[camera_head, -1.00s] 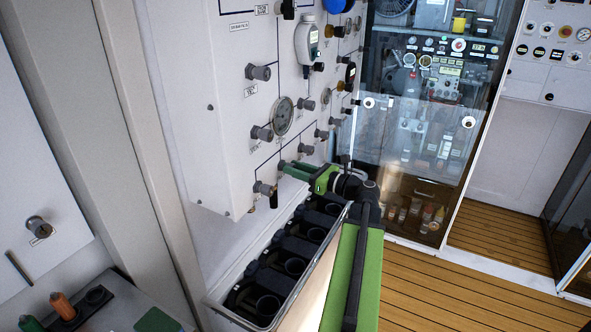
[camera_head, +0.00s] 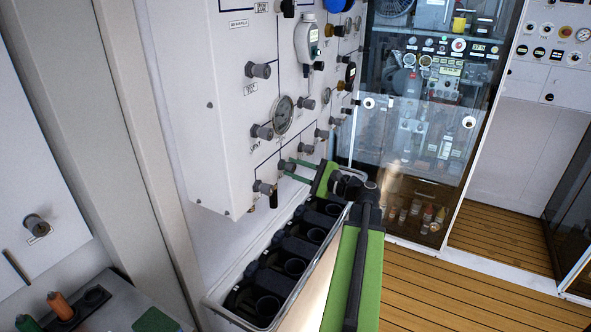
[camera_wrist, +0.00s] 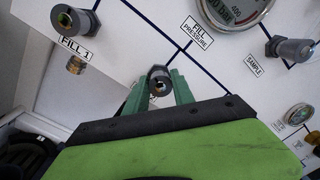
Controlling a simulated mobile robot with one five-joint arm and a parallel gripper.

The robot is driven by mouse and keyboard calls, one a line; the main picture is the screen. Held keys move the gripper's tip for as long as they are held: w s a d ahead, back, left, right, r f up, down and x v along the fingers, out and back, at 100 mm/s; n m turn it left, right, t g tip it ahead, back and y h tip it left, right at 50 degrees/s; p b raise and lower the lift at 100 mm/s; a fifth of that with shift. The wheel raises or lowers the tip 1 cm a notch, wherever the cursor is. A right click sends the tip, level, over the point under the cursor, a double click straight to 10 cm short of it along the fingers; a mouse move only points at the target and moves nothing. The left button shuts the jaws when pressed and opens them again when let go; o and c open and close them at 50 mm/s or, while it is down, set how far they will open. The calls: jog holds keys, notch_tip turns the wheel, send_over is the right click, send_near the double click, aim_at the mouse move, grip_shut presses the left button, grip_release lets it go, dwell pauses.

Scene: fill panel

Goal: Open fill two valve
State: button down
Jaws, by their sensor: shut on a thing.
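A grey valve knob (camera_head: 288,168) sits low on the white panel (camera_head: 215,150), right of the valve labelled FILL 1. In the wrist view the knob (camera_wrist: 158,76) is between my two green fingers, near their tips. My gripper (camera_head: 291,168) is shut on this knob, one finger on each side; it also shows in the wrist view (camera_wrist: 160,88). The knob's own label is not visible, hidden behind my gripper. The FILL 1 valve (camera_wrist: 75,20) is at the upper left of the wrist view and also shows in the head view (camera_head: 264,188).
A round gauge (camera_head: 283,116) marked FILL PRESSURE and several other knobs are above on the panel. A rack (camera_head: 212,304) of black cup holders stands below. A glass-fronted cabinet (camera_head: 400,130) is behind. The wooden floor (camera_head: 430,290) at right is clear.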

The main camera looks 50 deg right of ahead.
jog(key=n, duration=0.7)
jog(key=shift+f+n+y, duration=0.25)
jog(key=shift+n+y, duration=0.05)
jog(key=shift+n, duration=0.1)
jog(key=n, duration=0.3)
jog(key=shift+n+g, duration=0.3)
jog(key=shift+n, duration=0.1)
jog(key=n, duration=0.3)
jog(key=shift+n, duration=0.4)
jog(key=n, duration=0.5)
jog(key=n+p, duration=0.1)
jog(key=n, duration=0.3)
jog(key=shift+d+n+g, duration=0.15)
jog(key=shift+n+g, duration=0.15)
jog(key=c, duration=1.1)
grip_release()
